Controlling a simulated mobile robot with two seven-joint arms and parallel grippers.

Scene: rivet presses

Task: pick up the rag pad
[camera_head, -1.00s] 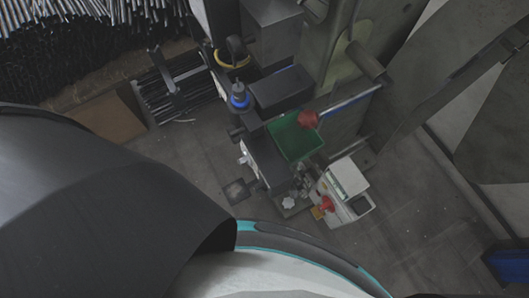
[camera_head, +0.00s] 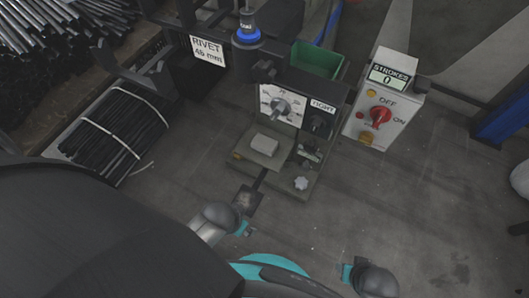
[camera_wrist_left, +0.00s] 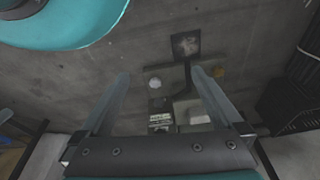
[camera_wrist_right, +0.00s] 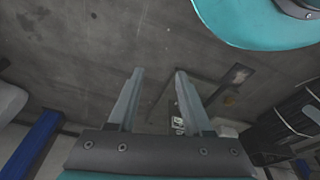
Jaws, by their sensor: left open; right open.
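A small pale grey block (camera_head: 265,143), which looks like the rag pad, lies on the flat plate of the press base (camera_head: 283,172), below the dial panel. A pale patch (camera_wrist_left: 200,119), apparently the same pad, shows beside the right-hand finger in the left wrist view. I cannot make out either gripper's fingers in the head view.
A dial panel (camera_head: 280,104) and green bin (camera_head: 316,60) stand behind the pad. A switch box (camera_head: 385,100) reading STROKES 0 is to the right. A dark plate (camera_head: 247,200) lies in front. Bundled black rods (camera_head: 112,138) lie left. Floor is clear at lower right.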

